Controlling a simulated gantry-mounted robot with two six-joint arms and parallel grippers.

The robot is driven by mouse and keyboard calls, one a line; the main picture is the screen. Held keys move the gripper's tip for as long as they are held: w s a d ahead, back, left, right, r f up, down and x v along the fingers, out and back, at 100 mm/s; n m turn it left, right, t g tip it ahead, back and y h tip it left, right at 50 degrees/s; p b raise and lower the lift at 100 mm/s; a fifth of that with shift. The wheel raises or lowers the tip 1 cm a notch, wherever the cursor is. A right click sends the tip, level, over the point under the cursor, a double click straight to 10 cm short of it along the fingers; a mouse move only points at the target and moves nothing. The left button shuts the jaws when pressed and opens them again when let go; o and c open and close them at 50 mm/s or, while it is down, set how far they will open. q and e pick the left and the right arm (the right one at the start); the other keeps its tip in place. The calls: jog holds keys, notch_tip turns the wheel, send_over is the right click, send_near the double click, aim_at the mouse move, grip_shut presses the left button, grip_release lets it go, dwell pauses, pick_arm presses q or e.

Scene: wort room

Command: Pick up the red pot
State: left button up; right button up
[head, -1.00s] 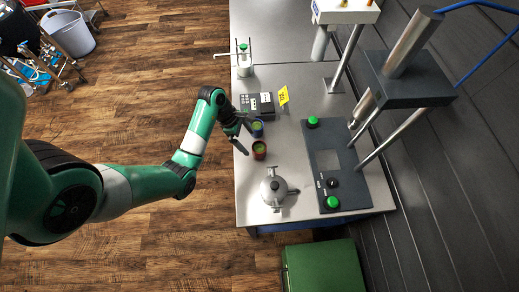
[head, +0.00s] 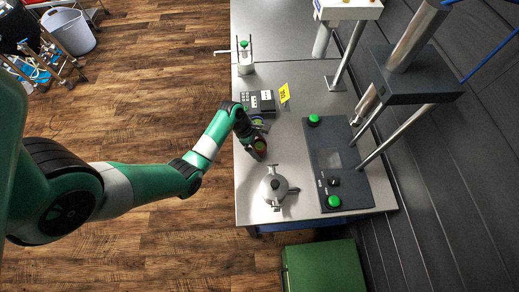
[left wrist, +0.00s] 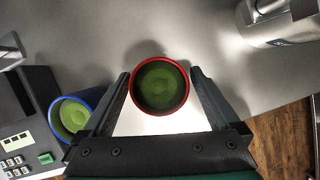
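The red pot (left wrist: 160,86) stands upright on the table and shows from above in the left wrist view, a red rim around a green inside. In the head view, the red pot (head: 260,147) is mostly hidden by my left gripper (head: 257,148). In the left wrist view, my left gripper (left wrist: 160,75) is open, with one finger on each side of the red pot. I cannot tell whether the fingers touch it. My right gripper is not in view.
A blue pot (left wrist: 73,118) stands close beside the left finger. A keypad device (head: 258,103) lies behind the pots. A metal vessel (head: 274,188) stands nearer the front, and a dark press base (head: 338,160) is to the right.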

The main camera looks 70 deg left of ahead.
aim_at(259, 142)
pick_arm(q)
jog(key=c, duration=1.3)
jog(key=shift+r, duration=0.15)
jog(key=shift+r, duration=0.25)
notch_tip(259, 142, up, 3)
jog(key=shift+a+p, duration=0.1)
jog(key=shift+p, duration=0.25)
jog(key=s+a+r+p, duration=0.1)
jog(key=s+r+p, duration=0.1)
jog(key=s+r, duration=0.1)
jog(key=s+a+r+p, duration=0.1)
jog(key=s+r+p, duration=0.1)
jog(key=s, duration=0.4)
jog(key=s+a+r+p, duration=0.1)
jog(key=s+r+p, duration=0.2)
jog(key=s+r, duration=0.1)
jog(key=shift+s+r, duration=0.15)
jog(key=shift+s, duration=0.15)
